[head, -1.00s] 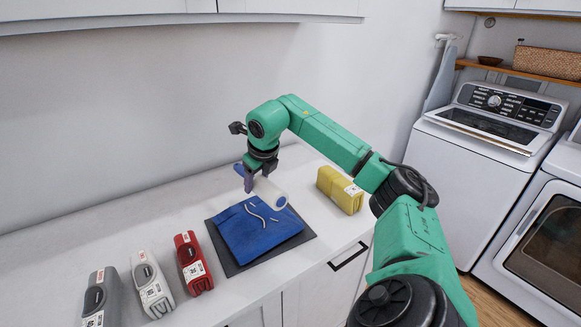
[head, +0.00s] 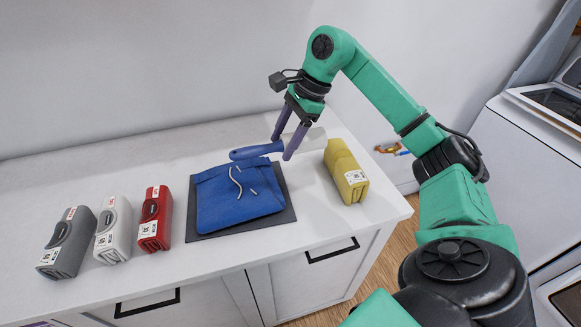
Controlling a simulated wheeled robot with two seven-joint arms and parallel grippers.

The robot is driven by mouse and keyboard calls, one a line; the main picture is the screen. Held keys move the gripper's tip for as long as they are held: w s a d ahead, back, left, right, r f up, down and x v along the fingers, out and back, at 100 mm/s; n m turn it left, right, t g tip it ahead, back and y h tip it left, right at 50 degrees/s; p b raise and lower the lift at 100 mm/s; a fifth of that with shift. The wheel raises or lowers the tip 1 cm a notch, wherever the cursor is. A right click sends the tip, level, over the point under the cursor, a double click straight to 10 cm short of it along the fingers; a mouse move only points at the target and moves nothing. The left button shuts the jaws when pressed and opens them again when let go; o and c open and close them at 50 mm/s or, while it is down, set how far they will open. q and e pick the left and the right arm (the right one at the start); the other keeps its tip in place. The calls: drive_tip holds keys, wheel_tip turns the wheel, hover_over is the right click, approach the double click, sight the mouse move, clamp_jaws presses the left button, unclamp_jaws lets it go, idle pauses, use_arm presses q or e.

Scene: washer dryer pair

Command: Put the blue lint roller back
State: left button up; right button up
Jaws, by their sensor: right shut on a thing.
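The lint roller has a blue handle (head: 256,151) pointing left and a white roll (head: 309,141) at its right end. My right gripper (head: 287,137) is shut on it near where the handle meets the roll. The roller shows along the back edge of a blue cloth (head: 240,200), which lies on a dark grey mat (head: 283,213). White strands lie on the cloth. I cannot tell how high the roller is above the counter. My left gripper does not show.
Red (head: 155,218), white (head: 114,230) and grey (head: 67,243) containers stand left on the white counter (head: 222,271). The counter behind them is clear. White machines (head: 520,150) stand at right.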

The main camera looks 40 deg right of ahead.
drive_tip(key=p, duration=0.1)
approach(281, 185)
drive_tip(key=x, duration=0.5)
drive_tip(key=shift+a, duration=0.3)
drive_tip(key=shift+d+f, duration=0.1)
use_arm(q)
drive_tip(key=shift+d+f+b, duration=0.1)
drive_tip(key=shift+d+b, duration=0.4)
drive_tip(key=shift+b, duration=0.1)
use_arm(e)
drive_tip(key=shift+f, duration=0.5)
drive_tip(key=o, duration=1.3)
drive_tip(key=shift+r, duration=0.1)
